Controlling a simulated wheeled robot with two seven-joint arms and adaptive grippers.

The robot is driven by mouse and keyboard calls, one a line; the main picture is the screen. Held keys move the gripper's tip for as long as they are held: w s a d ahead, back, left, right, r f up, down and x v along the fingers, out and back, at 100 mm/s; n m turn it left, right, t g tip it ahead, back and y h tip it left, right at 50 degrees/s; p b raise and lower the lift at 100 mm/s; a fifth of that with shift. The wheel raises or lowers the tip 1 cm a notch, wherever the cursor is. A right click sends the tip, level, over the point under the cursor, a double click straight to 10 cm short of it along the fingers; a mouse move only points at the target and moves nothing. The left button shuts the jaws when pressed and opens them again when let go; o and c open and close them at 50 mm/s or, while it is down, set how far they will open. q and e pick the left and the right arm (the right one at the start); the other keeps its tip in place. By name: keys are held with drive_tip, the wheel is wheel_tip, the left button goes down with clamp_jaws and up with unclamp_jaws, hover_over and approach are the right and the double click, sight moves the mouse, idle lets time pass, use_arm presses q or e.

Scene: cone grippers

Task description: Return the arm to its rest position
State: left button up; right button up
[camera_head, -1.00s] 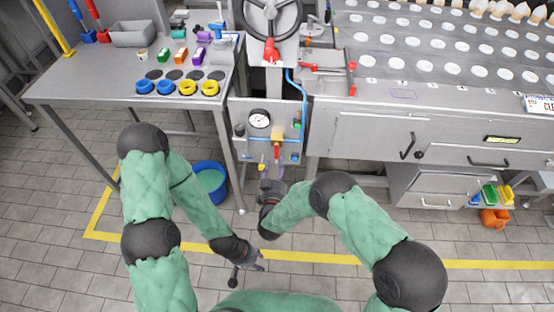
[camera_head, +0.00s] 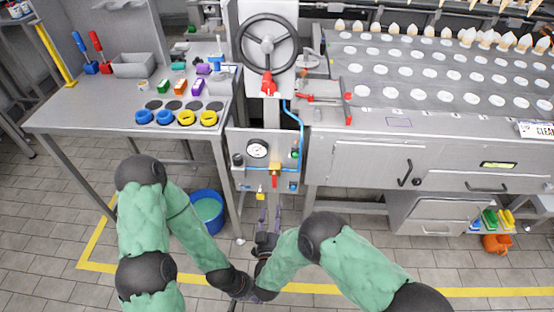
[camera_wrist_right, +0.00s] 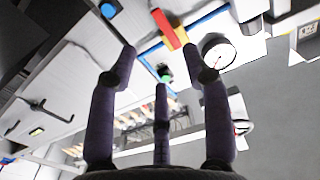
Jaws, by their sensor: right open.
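My right gripper (camera_head: 270,213) is open and empty, just below the gauge panel (camera_head: 250,177), with its fingers pointing up toward it. In the right wrist view its spread purple fingers (camera_wrist_right: 160,75) have nothing between them. Beyond them that view shows the red and yellow valve handle (camera_wrist_right: 168,30) and the round gauge (camera_wrist_right: 218,52). My left gripper (camera_head: 238,292) hangs low near the bottom of the head view, close to my right forearm. It is dark and small, so its fingers cannot be made out.
A steel table (camera_head: 95,108) with blue and yellow rings stands at left. A blue bucket (camera_head: 207,210) is on the floor beside its leg. The cone machine (camera_head: 375,160) fills the right, with a drawer cabinet (camera_head: 435,215) below.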

drive_tip(key=s+d+f+g+y+p, duration=0.2)
drive_tip(key=d+f+g+p, duration=0.2)
drive_tip(key=d+f+g, duration=0.45)
drive_tip(key=s+d+m+g+y+p, duration=0.1)
drive_tip(key=s+d+g, duration=0.2)
drive_tip(key=s, duration=0.6)
drive_tip(key=s+d+m+g+y+p, duration=0.1)
drive_tip(key=s+d+g+p, duration=0.1)
drive_tip(key=s+g, duration=0.4)
drive_tip(key=s+d, duration=0.1)
drive_tip(key=s, duration=0.3)
drive_tip(key=shift+d+f, duration=0.2)
drive_tip(key=shift+f, duration=0.05)
idle(0.3)
